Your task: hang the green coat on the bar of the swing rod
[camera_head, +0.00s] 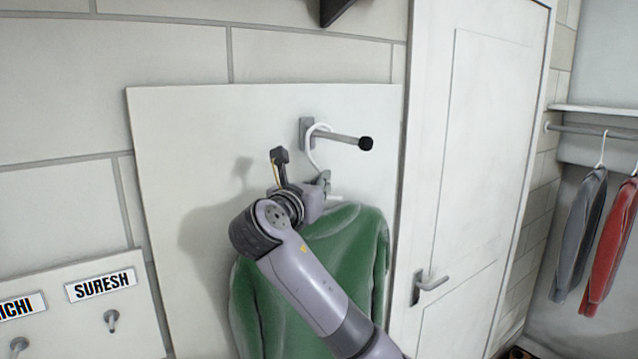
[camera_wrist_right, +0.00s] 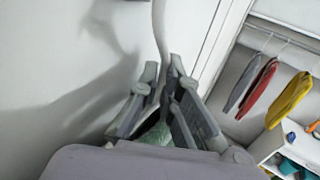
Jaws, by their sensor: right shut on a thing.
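The green coat (camera_head: 362,250) hangs upright from a white hanger (camera_head: 310,152) in front of a pale wall panel. The hanger's curved hook appears to go over the bar of the swing rod (camera_head: 345,138), close to its wall mount; I cannot tell if it rests on the bar. My right gripper (camera_head: 322,181) is shut on the hanger just below the hook. In the right wrist view the gripper (camera_wrist_right: 168,82) has the hanger's stem (camera_wrist_right: 160,30) between its fingers, and a bit of green coat (camera_wrist_right: 156,134) shows below. My left gripper is not in view.
A white door (camera_head: 480,150) with a lever handle (camera_head: 430,282) is right of the panel. Grey (camera_head: 580,235) and red (camera_head: 612,245) garments hang from a rail at far right. Name labels (camera_head: 100,285) with hooks are lower left. A yellow garment (camera_wrist_right: 290,97) shows in the wrist view.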

